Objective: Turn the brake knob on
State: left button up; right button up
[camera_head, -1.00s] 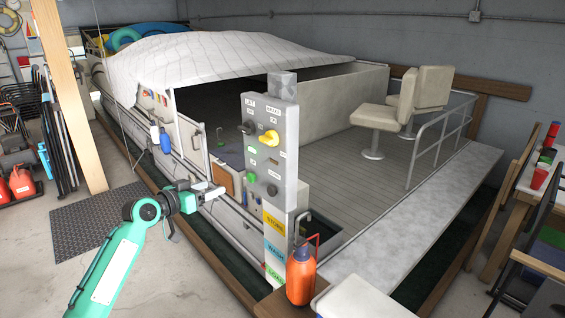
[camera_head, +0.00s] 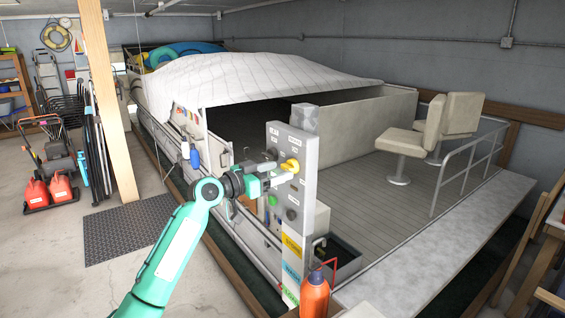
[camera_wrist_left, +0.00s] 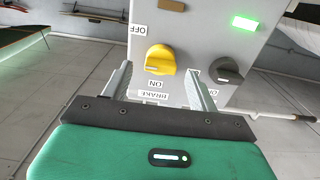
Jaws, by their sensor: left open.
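The yellow brake knob (camera_head: 290,165) is on the face of the grey control post (camera_head: 305,205). In the left wrist view the knob (camera_wrist_left: 160,60) sits near the "OFF" and "ON" labels, above an upside-down "BRAKE" label (camera_wrist_left: 153,95). My left gripper (camera_head: 276,173) is open at the post, pointing at the knob. In the wrist view its two fingers (camera_wrist_left: 160,82) lie on either side of the knob's lower part, with gaps to it. I cannot tell which label the knob points to. The right gripper is not in view.
A dark knob (camera_wrist_left: 226,70) and a lit green indicator (camera_wrist_left: 245,23) sit beside the yellow knob on the panel. An orange bottle (camera_head: 314,295) stands in front of the post. The covered boat (camera_head: 250,80) lies behind. The floor at left is partly clear.

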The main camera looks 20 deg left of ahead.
aim_at(290, 167)
pick_arm(q)
jog(key=shift+x, duration=0.95)
jog(key=shift+w+d+p, duration=0.15)
jog(key=shift+w+p, duration=0.1)
jog(key=shift+p, duration=0.05)
jog(key=c, duration=1)
jog(key=shift+o, duration=0.2)
